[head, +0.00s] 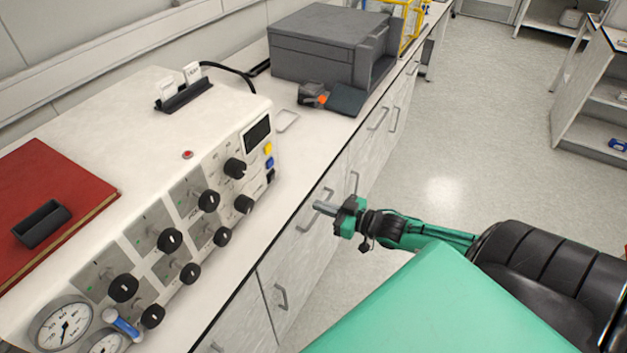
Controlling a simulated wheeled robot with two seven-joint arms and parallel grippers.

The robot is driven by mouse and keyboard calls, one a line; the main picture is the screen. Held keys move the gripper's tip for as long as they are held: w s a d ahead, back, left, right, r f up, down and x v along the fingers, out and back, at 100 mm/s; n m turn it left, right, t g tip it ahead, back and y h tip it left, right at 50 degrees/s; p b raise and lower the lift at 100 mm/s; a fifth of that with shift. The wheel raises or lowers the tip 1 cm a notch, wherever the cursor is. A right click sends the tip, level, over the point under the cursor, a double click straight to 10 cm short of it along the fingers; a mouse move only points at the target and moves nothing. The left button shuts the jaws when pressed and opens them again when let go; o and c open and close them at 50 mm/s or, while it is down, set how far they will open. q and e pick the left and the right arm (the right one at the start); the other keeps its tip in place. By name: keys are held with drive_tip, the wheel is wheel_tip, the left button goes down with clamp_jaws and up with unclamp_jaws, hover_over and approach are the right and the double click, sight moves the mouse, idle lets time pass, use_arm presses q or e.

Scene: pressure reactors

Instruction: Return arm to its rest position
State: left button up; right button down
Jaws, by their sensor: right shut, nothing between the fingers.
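My right gripper (325,207) is at the middle of the head view, at the end of my green and black right arm. It points left, toward the white drawer fronts below the bench edge. Its fingers are together and hold nothing. It appears apart from the control panel (190,235) with black knobs, which lies to its left on the bench. My left gripper is not in view.
The white bench (285,150) runs from lower left to upper right, with drawers and handles (281,296) along its front. A dark grey box (320,45) stands at the back. Pressure gauges (65,325) sit at lower left. The floor (450,150) right of the bench is clear.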

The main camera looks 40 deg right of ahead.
drive_tip(key=shift+s+d, duration=0.2)
drive_tip(key=shift+s, duration=0.25)
drive_tip(key=shift+f, duration=0.1)
drive_tip(key=s+d+f+m+g+h, duration=0.1)
drive_tip(key=s+d+f+h, duration=0.15)
drive_tip(key=f, duration=0.65)
drive_tip(key=s+d+f+m+g+h, duration=0.1)
drive_tip(key=d+f+h, duration=0.15)
drive_tip(key=f, duration=0.55)
drive_tip(key=s+f+m+g+h, duration=0.1)
drive_tip(key=s+f+g, duration=0.1)
drive_tip(key=s+f, duration=0.45)
drive_tip(key=s+f+g+h, duration=0.15)
drive_tip(key=s+f, duration=0.25)
drive_tip(key=f, duration=0.6)
drive_tip(key=s+a+f+g, duration=0.4)
drive_tip(key=s+a+f, duration=0.5)
drive_tip(key=s, duration=0.4)
drive_tip(key=s+a+f+g, duration=0.5)
drive_tip(key=s+a+f, duration=0.4)
drive_tip(key=s, duration=0.5)
drive_tip(key=shift+s+a+f+n+y, duration=0.2)
drive_tip(key=shift+f+n+y, duration=0.25)
drive_tip(key=shift+f, duration=0.15)
